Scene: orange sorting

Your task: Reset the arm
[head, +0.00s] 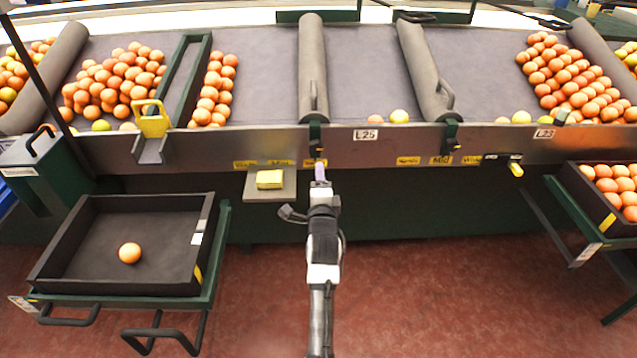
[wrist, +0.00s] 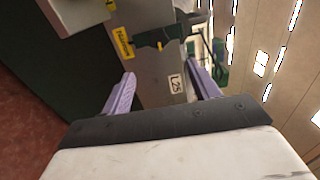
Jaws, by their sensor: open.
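My gripper (head: 320,172) is in the middle of the head view, just in front of the sorting bench's metal front edge, with my arm reaching up from the bottom. In the wrist view my gripper (wrist: 160,90) shows two purple fingers spread apart with nothing between them.
A black tray (head: 75,215) with one orange (head: 130,253) stands on a cart at lower left. A small shelf (head: 284,190) holding a yellow block (head: 270,179) juts out left of my gripper. A crate of oranges (head: 578,185) is at right. Red floor (head: 440,300) is clear between.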

